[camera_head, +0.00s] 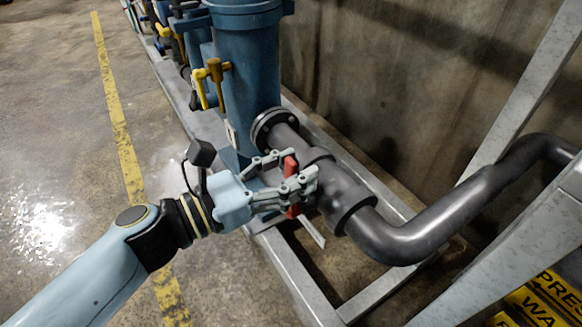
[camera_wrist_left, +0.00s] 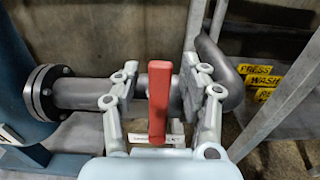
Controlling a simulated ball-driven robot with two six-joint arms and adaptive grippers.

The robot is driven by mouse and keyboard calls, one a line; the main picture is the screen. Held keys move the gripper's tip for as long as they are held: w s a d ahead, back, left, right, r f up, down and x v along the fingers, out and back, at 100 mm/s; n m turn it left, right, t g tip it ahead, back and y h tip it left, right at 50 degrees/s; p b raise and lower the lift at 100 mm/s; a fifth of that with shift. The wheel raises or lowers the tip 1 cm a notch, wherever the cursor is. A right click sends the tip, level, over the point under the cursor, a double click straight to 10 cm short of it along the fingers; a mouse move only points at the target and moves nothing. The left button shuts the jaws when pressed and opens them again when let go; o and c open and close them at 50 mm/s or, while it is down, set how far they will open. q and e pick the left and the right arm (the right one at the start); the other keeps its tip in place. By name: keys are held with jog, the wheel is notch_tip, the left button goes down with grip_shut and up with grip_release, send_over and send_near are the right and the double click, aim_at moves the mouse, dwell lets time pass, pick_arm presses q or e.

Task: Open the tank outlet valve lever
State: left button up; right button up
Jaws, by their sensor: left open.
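The red valve lever (camera_head: 290,166) sits on the dark grey outlet pipe (camera_head: 345,190), which runs from the flange at the base of the blue tank (camera_head: 248,75). My left gripper (camera_head: 297,170) is open, with its fingers on either side of the lever. In the left wrist view the lever (camera_wrist_left: 159,100) stands upright between the two spread fingers of the gripper (camera_wrist_left: 163,78), with a visible gap on both sides. Part of the lever is hidden behind a finger in the head view. My right gripper is not in view.
Grey metal frame beams (camera_head: 300,275) run beneath the pipe, and a diagonal beam (camera_head: 525,85) rises at the right. Yellow handles (camera_head: 214,72) sit on the tank's left side. A concrete wall stands behind. Open floor lies at the left.

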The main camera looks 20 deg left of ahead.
pick_arm(q)
grip_shut()
dwell(0.3)
jog(key=shift+w, duration=0.1)
